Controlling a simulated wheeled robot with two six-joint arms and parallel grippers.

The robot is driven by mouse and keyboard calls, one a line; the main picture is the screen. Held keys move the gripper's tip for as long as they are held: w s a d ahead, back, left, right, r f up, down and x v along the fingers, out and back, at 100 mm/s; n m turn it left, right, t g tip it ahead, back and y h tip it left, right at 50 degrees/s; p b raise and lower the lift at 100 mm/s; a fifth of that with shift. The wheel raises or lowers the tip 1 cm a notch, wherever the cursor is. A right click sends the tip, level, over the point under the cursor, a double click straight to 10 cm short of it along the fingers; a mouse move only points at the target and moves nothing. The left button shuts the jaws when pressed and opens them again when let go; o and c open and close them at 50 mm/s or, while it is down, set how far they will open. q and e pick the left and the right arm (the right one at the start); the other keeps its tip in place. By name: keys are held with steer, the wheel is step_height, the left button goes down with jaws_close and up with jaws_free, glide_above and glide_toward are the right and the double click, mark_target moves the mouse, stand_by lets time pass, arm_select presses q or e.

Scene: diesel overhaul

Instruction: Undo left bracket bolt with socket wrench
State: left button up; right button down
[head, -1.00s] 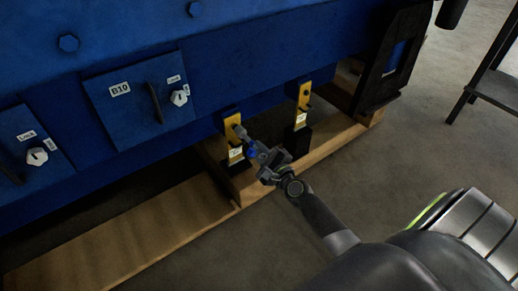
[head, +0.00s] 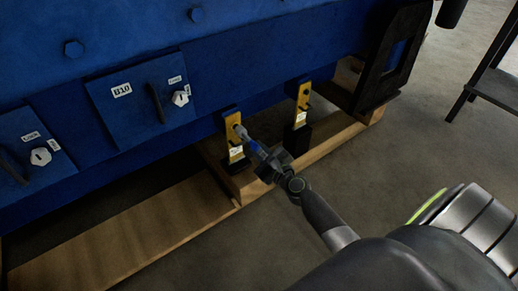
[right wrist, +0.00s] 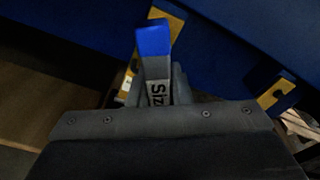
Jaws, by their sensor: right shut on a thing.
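The left yellow bracket (head: 232,127) hangs from the lower edge of the blue engine block. My right gripper (head: 268,163) is shut on the socket wrench (head: 254,147), which has a blue band and a grey socket end. The socket end meets the upper part of the left bracket, where the bolt would be. The bolt itself is hidden behind the socket. In the right wrist view the wrench (right wrist: 153,60) shows a blue part and a grey part lettered "Siz", with the left bracket (right wrist: 168,18) behind it. My left gripper is not in view.
A right yellow bracket (head: 303,97) hangs beside the left one. Wooden beams (head: 120,243) lie under the blue engine (head: 200,60). A dark stand (head: 495,85) is at the right. Floor is clear in front.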

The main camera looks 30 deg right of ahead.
steer(key=shift+w, duration=0.15)
steer(key=shift+w, duration=0.6)
steer(key=c, duration=2)
jaws_free()
jaws_close()
steer(key=shift+s, duration=0.15)
steer(key=shift+s+d, duration=0.1)
steer(key=shift+s, duration=1.5)
